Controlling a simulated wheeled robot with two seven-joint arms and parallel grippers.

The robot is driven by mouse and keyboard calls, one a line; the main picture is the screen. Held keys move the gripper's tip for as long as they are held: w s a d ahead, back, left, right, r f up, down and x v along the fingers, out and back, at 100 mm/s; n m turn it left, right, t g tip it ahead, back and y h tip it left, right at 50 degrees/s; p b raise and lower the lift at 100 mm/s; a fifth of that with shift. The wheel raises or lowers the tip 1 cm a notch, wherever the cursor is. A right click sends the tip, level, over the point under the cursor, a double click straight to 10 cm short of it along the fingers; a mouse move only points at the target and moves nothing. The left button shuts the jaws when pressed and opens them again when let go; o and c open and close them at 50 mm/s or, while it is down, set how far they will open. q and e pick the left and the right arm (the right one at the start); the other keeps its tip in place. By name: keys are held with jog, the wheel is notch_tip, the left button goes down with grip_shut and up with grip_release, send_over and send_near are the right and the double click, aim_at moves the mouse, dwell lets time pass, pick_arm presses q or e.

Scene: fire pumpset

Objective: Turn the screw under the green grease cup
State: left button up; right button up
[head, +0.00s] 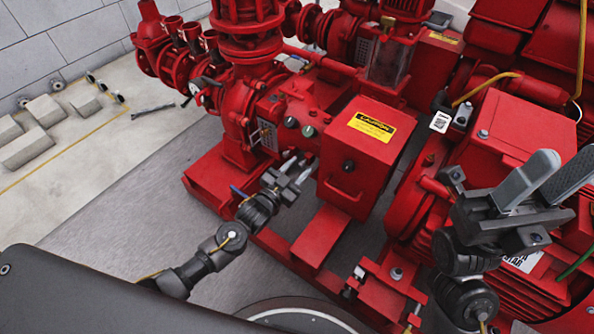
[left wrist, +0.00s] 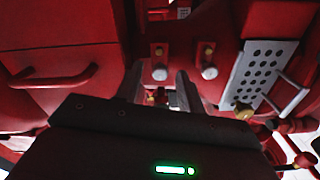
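The green grease cup (head: 309,131) is a small round cap on the front of the red pump housing in the head view. My left gripper (head: 298,170) is just below the cups, close to the housing. Its two fingers are apart, and the left wrist view (left wrist: 163,92) shows a gap between them. Small brass and grey parts (left wrist: 155,96) show in that gap; I cannot tell whether one is the screw. The screw is not clear in the head view. My right gripper (head: 547,178) is open and empty at the right.
A red box with a yellow caution label (head: 372,127) and a handle stands just right of my left gripper. A perforated grey plate (left wrist: 258,77) is at right in the left wrist view. Red pipes and motors crowd the back. Grey floor (head: 125,190) is clear at left.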

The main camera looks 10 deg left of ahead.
pick_arm(q)
jog(key=shift+c, duration=0.3)
grip_shut()
